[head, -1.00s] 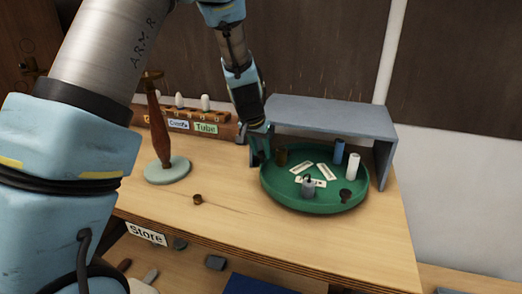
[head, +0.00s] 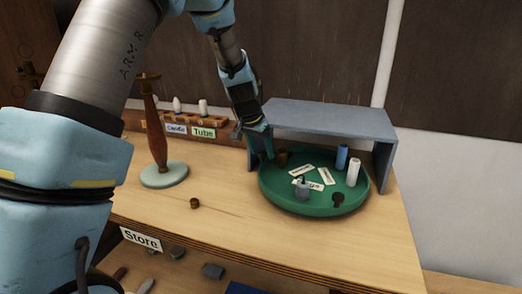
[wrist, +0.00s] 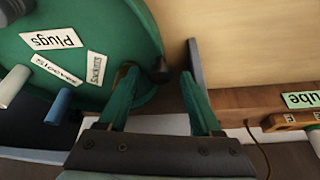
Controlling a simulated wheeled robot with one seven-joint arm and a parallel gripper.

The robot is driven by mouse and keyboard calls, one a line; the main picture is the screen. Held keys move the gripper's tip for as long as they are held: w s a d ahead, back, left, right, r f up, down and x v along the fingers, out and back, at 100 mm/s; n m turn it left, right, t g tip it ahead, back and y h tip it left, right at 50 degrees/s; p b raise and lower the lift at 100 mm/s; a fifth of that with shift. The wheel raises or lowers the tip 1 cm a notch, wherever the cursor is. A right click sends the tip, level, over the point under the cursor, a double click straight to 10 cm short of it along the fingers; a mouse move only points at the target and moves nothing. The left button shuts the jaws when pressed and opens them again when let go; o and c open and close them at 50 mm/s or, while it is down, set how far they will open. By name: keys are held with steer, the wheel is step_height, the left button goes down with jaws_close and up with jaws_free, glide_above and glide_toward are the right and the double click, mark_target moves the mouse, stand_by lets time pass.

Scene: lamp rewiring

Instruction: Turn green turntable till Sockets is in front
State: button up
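The green turntable (head: 312,207) stands on the bench, partly under a grey shelf. It bears three cards. In the wrist view the Sockets card (wrist: 96,68) lies nearest my gripper, with the Sleeves card (wrist: 57,76) beside it and the Plugs card (wrist: 53,40) beyond. In the head view the Sockets card (head: 301,169) is at the back left and a card (head: 308,186) in front is partly hidden by a grey piece. My gripper (wrist: 160,95) has its fingers apart at the back-left rim, one over the turntable, one outside. It also shows in the head view (head: 262,145).
The turntable carries a brown piece (head: 281,158), a blue cylinder (head: 342,157), a white cylinder (head: 353,172) and a dark piece (head: 338,199). The grey shelf (head: 335,115) stands over its back. A lamp stand (head: 163,175) is left. The bench front is mostly clear.

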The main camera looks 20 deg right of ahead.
steer(key=b+v, duration=0.2)
steer(key=v, duration=0.8)
steer(key=shift+r+b, duration=0.4)
steer(key=shift+a, duration=0.15)
